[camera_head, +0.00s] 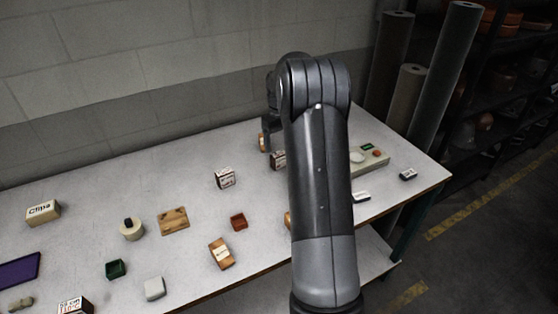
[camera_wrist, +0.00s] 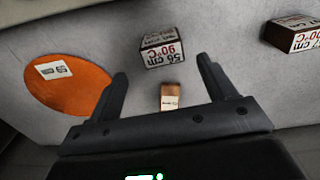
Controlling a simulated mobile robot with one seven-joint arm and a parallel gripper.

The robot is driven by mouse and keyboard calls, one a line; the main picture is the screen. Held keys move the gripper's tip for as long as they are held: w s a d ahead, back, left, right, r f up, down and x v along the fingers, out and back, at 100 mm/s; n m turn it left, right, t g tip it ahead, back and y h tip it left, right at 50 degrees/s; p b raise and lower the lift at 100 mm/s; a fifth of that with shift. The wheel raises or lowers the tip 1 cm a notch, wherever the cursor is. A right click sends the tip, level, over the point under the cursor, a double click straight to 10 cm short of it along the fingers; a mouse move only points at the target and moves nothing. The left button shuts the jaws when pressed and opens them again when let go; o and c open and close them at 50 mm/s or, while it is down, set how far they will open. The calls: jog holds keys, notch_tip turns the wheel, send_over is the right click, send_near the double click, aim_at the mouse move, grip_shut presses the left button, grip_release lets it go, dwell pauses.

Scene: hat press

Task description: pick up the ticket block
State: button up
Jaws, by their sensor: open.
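My gripper (camera_wrist: 162,66) is open and empty in the wrist view, its two dark fingers spread apart. Just beyond the gap between the fingertips is a dark-sided block (camera_wrist: 162,50) with a white printed face reading "56 cm 90°C", likely the ticket block. A similar printed block (camera_wrist: 293,36) lies further right. A small wooden block with a pale label (camera_wrist: 172,97) shows between the fingers. In the head view printed blocks stand at mid-table (camera_head: 225,179) and beside my arm (camera_head: 278,160). My arm hides most of the gripper there.
An orange disc with a white tag (camera_wrist: 68,83) lies by the left finger. The head view shows a white table (camera_head: 190,200) with several small items, including a green box (camera_head: 116,269) and purple tray (camera_head: 18,269). Grey rolls (camera_head: 445,75) stand behind the table's right end.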

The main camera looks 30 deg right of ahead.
aim_at(279, 153)
jog(key=f, duration=0.8)
jog(key=shift+s+a+f, duration=0.1)
jog(key=shift+a, duration=0.1)
jog(key=c, duration=1.1)
jog(key=shift+o, duration=0.2)
jog(key=shift+r, duration=0.2)
notch_tip(279, 153, up, 4)
jog(key=shift+r, duration=0.1)
jog(key=s+d+r, duration=0.6)
jog(key=s+d, duration=0.1)
jog(key=s, duration=0.1)
jog(key=shift+s+d+r, duration=0.2)
jog(key=shift+s+r, duration=0.05)
jog(key=shift+s, duration=0.15)
